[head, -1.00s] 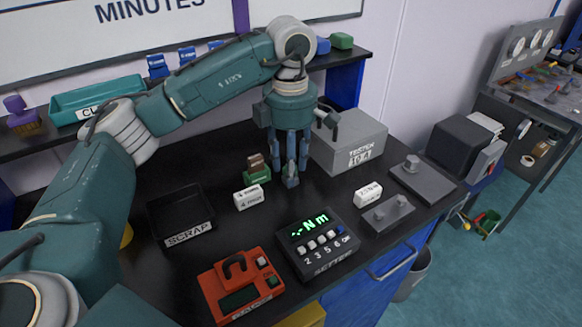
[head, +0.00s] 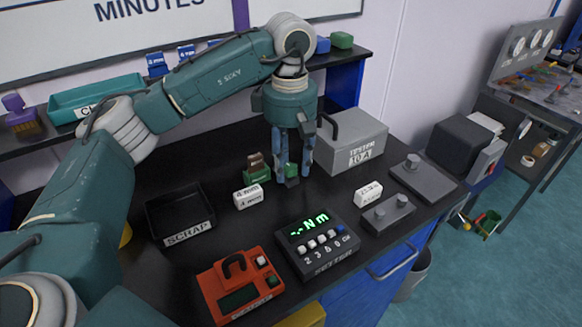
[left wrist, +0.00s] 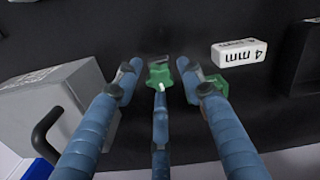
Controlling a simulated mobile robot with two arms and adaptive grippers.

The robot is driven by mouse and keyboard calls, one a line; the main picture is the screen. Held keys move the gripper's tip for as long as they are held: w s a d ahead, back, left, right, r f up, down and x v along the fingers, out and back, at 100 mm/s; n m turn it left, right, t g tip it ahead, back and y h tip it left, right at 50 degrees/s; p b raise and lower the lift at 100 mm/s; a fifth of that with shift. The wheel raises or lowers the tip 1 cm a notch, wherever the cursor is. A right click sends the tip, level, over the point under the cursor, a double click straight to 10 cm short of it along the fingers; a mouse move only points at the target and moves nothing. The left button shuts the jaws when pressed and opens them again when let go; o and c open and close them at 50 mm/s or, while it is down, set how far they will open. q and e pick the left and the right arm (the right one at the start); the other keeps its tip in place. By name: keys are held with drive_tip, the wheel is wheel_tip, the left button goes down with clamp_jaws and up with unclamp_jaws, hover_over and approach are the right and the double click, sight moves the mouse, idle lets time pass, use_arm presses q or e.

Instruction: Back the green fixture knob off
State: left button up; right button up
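The green knob (left wrist: 160,76) shows in the left wrist view, star-shaped, with a grey piece beside it. In the head view, green parts (head: 292,170) show between the fingers, partly hidden by them. My left gripper (left wrist: 160,82) points down over the knob with its fingers spread around it. A gap shows between the knob and the left-hand finger; whether the middle finger touches it I cannot tell. A green block with brown pieces (head: 256,168) stands just left of the gripper. My right gripper is in neither view.
A grey tester case (head: 350,140) stands close right of the gripper. White 4 mm block (head: 248,196), black scrap tray (head: 180,212), dark setter box (head: 318,245) and red device (head: 240,285) stand around. Grey plates lie to the right.

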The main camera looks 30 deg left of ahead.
use_arm(q)
drive_tip(key=m, duration=0.4)
drive_tip(key=shift+m, duration=0.4)
drive_tip(key=m, duration=0.5)
clamp_jaws()
drive_tip(key=n, duration=0.4)
drive_tip(key=shift+n, duration=0.3)
drive_tip(key=n, duration=0.4)
drive_tip(key=shift+n, duration=0.3)
